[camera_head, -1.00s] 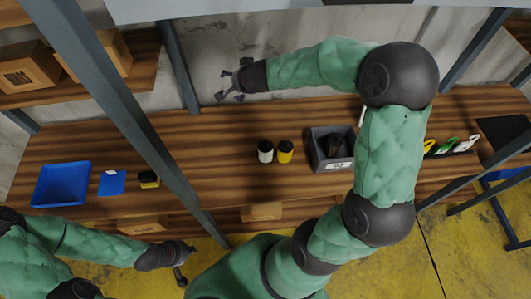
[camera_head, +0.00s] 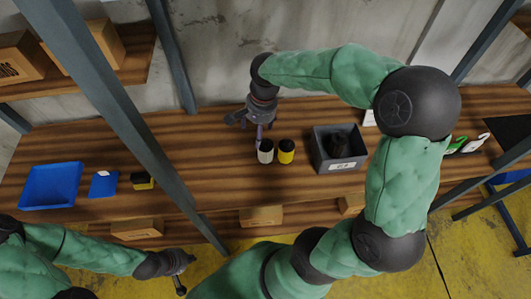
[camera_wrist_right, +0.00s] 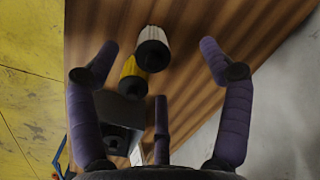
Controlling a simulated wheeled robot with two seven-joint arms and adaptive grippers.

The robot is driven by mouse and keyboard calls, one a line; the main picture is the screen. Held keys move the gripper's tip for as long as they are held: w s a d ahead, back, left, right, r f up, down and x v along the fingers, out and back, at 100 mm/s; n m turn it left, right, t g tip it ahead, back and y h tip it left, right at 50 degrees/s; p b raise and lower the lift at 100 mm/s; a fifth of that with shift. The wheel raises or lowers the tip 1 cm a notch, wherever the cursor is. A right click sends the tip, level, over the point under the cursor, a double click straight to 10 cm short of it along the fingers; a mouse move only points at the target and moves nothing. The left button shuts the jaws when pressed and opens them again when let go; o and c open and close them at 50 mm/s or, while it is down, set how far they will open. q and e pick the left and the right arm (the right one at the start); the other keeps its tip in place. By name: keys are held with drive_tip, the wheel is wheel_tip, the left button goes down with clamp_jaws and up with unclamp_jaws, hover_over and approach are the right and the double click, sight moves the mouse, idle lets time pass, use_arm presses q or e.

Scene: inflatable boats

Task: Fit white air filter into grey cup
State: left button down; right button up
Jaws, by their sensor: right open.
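The white air filter (camera_head: 265,151), a pale cylinder with a black end, stands on the wooden bench. It also shows in the right wrist view (camera_wrist_right: 153,46). A yellow filter (camera_head: 286,151) of similar shape stands right beside it. My right gripper (camera_head: 257,133) is open and empty, just above and behind the white filter; in the wrist view its spread fingers (camera_wrist_right: 160,68) frame both filters. A dark object (camera_head: 341,142) sits in a grey bin (camera_head: 319,152); I cannot tell whether it is the grey cup. My left gripper (camera_head: 184,273) is low, in front of the bench, its opening unclear.
A blue tray (camera_head: 50,187), a blue flat piece (camera_head: 103,185) and a yellow-black item (camera_head: 142,181) lie on the left bench. Green and white tools (camera_head: 464,145) lie at the right. A slanted grey post (camera_head: 133,130) crosses the view.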

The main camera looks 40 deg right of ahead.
sight(265, 147)
drive_tip(key=shift+s+d+f+m+g+h, duration=0.15)
drive_tip(key=shift+s+d+m+h, duration=0.15)
drive_tip(key=shift+d, duration=0.3)
drive_tip(key=shift+s+d+m+g+h, duration=0.1)
drive_tip(key=shift+s+d+g+h, duration=0.1)
drive_tip(key=shift+s+d, duration=0.25)
drive_tip(key=shift+d+f, duration=0.25)
drive_tip(key=shift+f, duration=0.1)
wheel_tip(265, 147, down, 5)
drive_tip(key=shift+b, duration=0.65)
drive_tip(key=f, duration=0.1)
drive_tip(key=f+b, duration=0.1)
drive_tip(key=f, duration=0.3)
drive_tip(key=shift+w+a, duration=0.1)
drive_tip(key=shift+w, duration=0.25)
drive_tip(key=c, duration=1.4)
